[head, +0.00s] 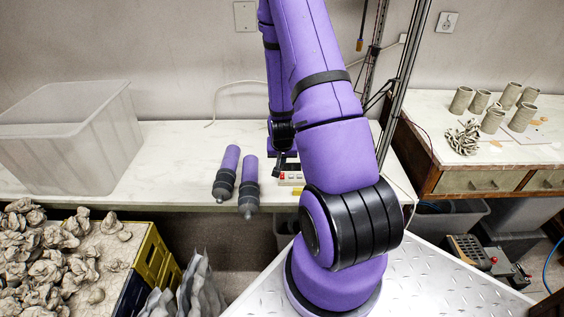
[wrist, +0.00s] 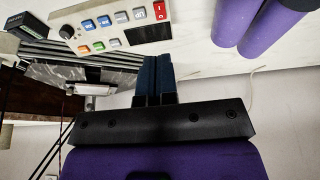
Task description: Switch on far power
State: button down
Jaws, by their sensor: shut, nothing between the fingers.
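A pale control panel (wrist: 112,28) lies on the white table, with a red rocker switch (wrist: 160,10) at one end. Blue, white, green and orange buttons and a dark display sit beside the switch. In the head view the panel (head: 291,178) is small and partly hidden by my arm. My gripper (wrist: 155,57) is shut and empty, its two dark fingers together. In the wrist view the fingertips appear just below the panel's dark display, apart from the red switch; I cannot tell their height above it. In the head view the fingers are too small and covered to make out.
Two purple cylinders with grey ends (head: 226,173) lie left of the panel. A translucent bin (head: 72,138) stands at the table's left. Clay cups (head: 492,121) stand on the right-hand table (head: 430,118). Metal poles (head: 402,75) rise behind my arm. A box with red knobs (head: 466,252) sits lower right.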

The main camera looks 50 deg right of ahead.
aim_at(282, 178)
jog(key=x, duration=1.2)
jog(key=shift+s+a+f, duration=0.2)
jog(key=shift+f, duration=0.1)
jog(key=shift+f, duration=0.4)
jog(key=shift+s+a+f, duration=0.3)
jog(key=shift+s+a, duration=0.05)
jog(key=shift+r, duration=0.2)
jog(key=shift+w+d+r, duration=0.15)
jog(key=shift+r, duration=0.4)
jog(key=shift+r, duration=0.15)
